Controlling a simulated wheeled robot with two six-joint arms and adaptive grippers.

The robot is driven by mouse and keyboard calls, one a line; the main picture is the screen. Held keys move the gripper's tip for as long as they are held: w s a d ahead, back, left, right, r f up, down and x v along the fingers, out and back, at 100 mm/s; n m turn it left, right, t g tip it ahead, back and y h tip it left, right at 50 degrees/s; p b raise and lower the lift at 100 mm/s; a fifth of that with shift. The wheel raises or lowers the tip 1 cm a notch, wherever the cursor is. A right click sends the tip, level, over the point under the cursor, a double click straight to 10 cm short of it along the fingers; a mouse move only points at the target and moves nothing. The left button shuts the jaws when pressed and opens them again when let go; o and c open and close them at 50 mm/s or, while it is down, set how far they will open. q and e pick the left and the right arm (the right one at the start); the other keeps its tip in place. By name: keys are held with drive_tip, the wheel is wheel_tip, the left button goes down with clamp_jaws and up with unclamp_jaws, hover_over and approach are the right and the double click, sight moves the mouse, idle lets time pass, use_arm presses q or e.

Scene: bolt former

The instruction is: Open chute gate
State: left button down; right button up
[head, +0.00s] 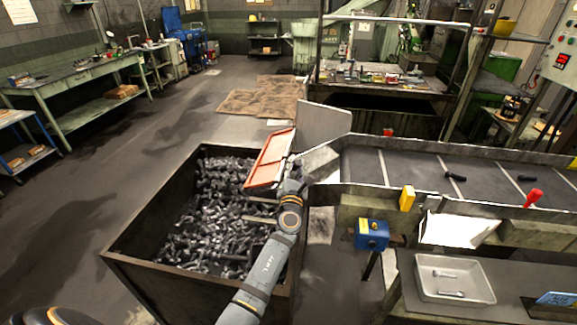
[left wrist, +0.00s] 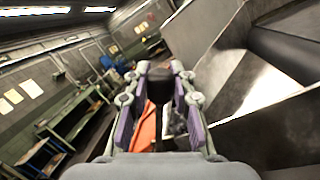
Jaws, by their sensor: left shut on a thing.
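The orange gate (left wrist: 145,128) shows just below and behind the fingers. The handle is hidden in the head view. My right gripper is not in view.
A dark bin (head: 140,262) full of bolts stands under the gate. The conveyor (head: 410,173) runs right, with a few dark bolts on it. A blue box (head: 372,236) and a grey tray (head: 452,279) are at its front. Grey metal chute walls (left wrist: 255,90) stand close right of the gripper.

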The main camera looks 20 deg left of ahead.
use_arm(q)
drive_tip(key=shift+w+d+f+m, duration=0.1)
drive_tip(key=shift+d+f+m, duration=0.4)
drive_tip(key=shift+f+m, duration=0.1)
drive_tip(key=c, duration=1.4)
unclamp_jaws()
drive_tip(key=o, duration=0.3)
drive_tip(key=shift+d+r, duration=0.1)
drive_tip(key=v, duration=0.7)
drive_tip(key=shift+s, duration=0.3)
